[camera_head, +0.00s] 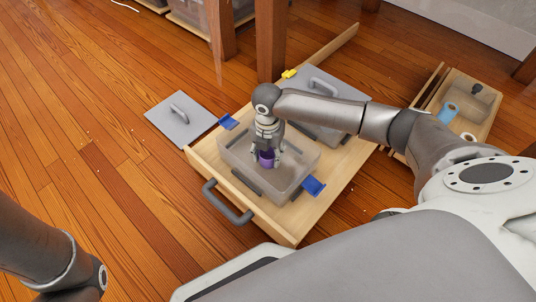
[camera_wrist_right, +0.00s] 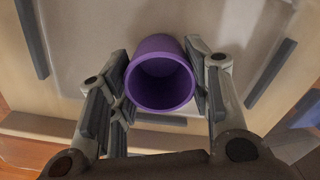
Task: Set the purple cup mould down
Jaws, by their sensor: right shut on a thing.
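The purple cup mould (camera_head: 267,160) is in my right gripper (camera_head: 267,152), down inside a clear open box (camera_head: 306,163). In the right wrist view the cup (camera_wrist_right: 160,92) shows its open, empty-looking mouth. The fingers of my right gripper (camera_wrist_right: 163,78) are shut on its two sides. The box floor (camera_wrist_right: 100,25) lies behind the cup; I cannot tell whether the cup touches it. My left arm shows at the lower left of the head view, but its gripper is out of the picture.
The clear box stands in a wooden drawer (camera_head: 282,228) with a dark handle (camera_head: 228,203). Blue latches (camera_head: 313,186) flank the box. A grey lid (camera_head: 180,118) lies on the floor to the left. A lidded box (camera_head: 328,88) is behind. A wooden crate (camera_head: 488,127) with rolls is at right.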

